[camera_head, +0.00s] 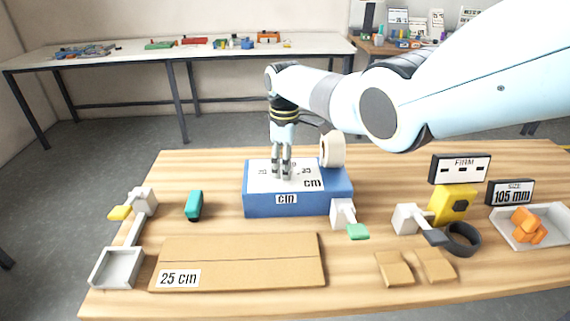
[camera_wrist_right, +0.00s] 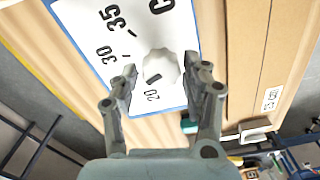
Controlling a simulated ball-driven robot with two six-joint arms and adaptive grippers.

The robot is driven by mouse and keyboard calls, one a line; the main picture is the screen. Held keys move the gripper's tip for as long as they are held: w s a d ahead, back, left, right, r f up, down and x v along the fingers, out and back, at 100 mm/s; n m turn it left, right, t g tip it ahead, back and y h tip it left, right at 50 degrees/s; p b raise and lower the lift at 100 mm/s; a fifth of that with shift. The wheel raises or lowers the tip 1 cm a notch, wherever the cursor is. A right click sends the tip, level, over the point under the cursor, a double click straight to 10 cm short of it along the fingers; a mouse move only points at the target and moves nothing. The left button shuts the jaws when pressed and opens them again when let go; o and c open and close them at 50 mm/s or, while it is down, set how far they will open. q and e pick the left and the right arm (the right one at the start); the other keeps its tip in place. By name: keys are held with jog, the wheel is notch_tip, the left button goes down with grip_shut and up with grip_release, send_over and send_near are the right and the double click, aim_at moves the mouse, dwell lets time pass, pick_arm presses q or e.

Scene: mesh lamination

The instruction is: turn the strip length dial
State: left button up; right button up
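The blue strip-length box (camera_head: 300,204) stands mid-table with a white scale plate on top marked "cm". In the right wrist view, the white dial knob (camera_wrist_right: 163,66) sits on this plate (camera_wrist_right: 95,35), with 20, 30 and 35 printed around it. The knob's dark mark points toward 20. My right gripper (camera_head: 282,174) points down over the plate and hides most of the knob in the head view. In the wrist view its two fingers (camera_wrist_right: 167,88) are apart on either side of the knob, with visible gaps. My left gripper is not in view.
A cardboard sheet labelled 25 cm (camera_head: 240,262) lies in front of the box. A teal piece (camera_head: 194,205) stands to the left. A green-tipped lever (camera_head: 357,231) is at the box's front right. A yellow device (camera_head: 452,205) and tray (camera_head: 500,233) are further right.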

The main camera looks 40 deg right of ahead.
jog(key=shift+o, duration=0.9)
notch_tip(320, 180, up, 12)
jog(key=shift+s+f, duration=0.1)
